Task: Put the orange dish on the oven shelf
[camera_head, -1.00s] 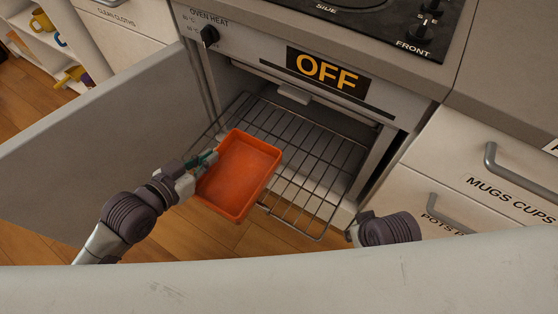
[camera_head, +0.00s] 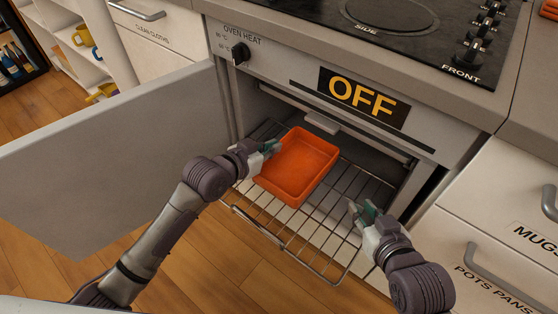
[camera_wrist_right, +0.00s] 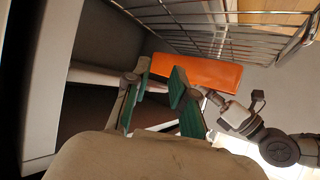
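The orange dish (camera_head: 297,166) is a shallow rectangular tray over the back left part of the pulled-out wire oven shelf (camera_head: 318,225). It looks about level; I cannot tell whether it touches the wires. My left gripper (camera_head: 268,149) is shut on the dish's left rim. My right gripper (camera_head: 364,208) is empty, to the right of the dish and above the shelf's right side. In the right wrist view its green-padded fingers (camera_wrist_right: 158,102) are apart. That view also shows the dish's side (camera_wrist_right: 200,72) beyond them, with the wire shelf (camera_wrist_right: 200,25) at the top.
The oven door (camera_head: 120,150) stands open on the left, beside my left arm. The oven's front panel with the OFF display (camera_head: 363,97) overhangs the opening. Drawers (camera_head: 480,225) flank the right side. The front of the shelf is bare.

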